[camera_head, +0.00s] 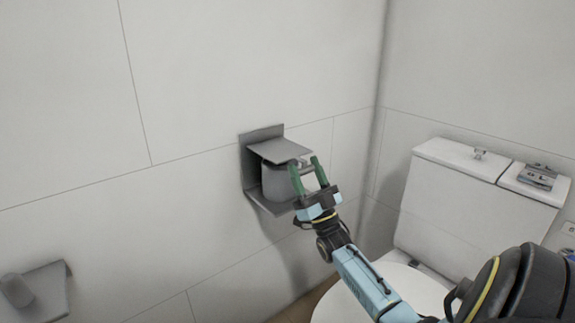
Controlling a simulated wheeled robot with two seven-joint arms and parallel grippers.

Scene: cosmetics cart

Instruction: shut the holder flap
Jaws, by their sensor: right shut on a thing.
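The grey holder is fixed to the tiled wall, with a back plate (248,160) and a lower shelf (272,205). Its flap (280,150) sticks out from the wall, raised above a grey roll-like thing (280,183), with a gap between them. My right gripper (304,163) reaches in from the lower right, its green fingertips at the flap's front right edge. It is shut on the flap there, though the contact is small and partly hidden. My left gripper is not in view.
A white toilet with its tank (465,195) stands at the right, with small items (538,176) on top. A grey wall fixture (38,290) is at the lower left. The wall left of the holder is bare.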

